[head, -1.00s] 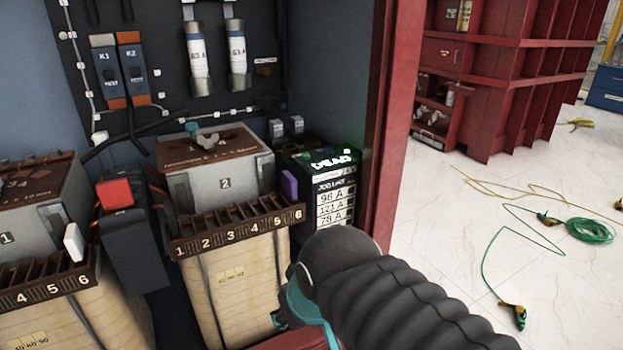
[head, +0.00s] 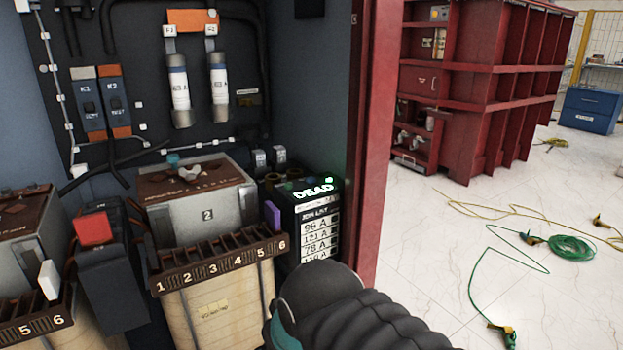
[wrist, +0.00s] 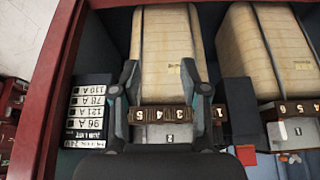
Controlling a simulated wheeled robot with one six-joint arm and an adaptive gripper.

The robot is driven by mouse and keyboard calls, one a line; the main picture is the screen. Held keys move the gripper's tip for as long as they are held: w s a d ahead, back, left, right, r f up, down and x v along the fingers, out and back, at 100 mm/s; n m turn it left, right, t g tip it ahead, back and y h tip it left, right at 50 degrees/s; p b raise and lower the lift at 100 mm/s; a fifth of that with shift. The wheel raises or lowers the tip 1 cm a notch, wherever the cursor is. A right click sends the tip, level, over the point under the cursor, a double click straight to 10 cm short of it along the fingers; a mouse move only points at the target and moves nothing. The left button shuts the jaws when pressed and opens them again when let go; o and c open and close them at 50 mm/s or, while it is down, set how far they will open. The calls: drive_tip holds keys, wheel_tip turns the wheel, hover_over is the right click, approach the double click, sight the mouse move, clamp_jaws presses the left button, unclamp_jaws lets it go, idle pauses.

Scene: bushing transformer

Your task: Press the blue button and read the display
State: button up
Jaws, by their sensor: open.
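The black display box (head: 312,225) stands at the right of the cabinet, with "DEAD" lit green on top and a "JOB LIST" of 96 A, 121 A, 78 A and a partly hidden lower line. It also shows upside down in the wrist view (wrist: 88,115). A small teal-blue knob (head: 173,160) stands behind transformer 2 (head: 207,215); I cannot tell whether it is the blue button. My gripper (wrist: 158,70) is open and empty in the wrist view, its fingers over transformer 2's numbered terminal strip.
A red block (head: 95,229) sits on a dark unit left of transformer 2. The red cabinet post (head: 368,140) bounds the right side. Green cable (head: 570,248) lies on the open floor.

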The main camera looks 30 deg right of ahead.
clamp_jaws()
idle(1.1)
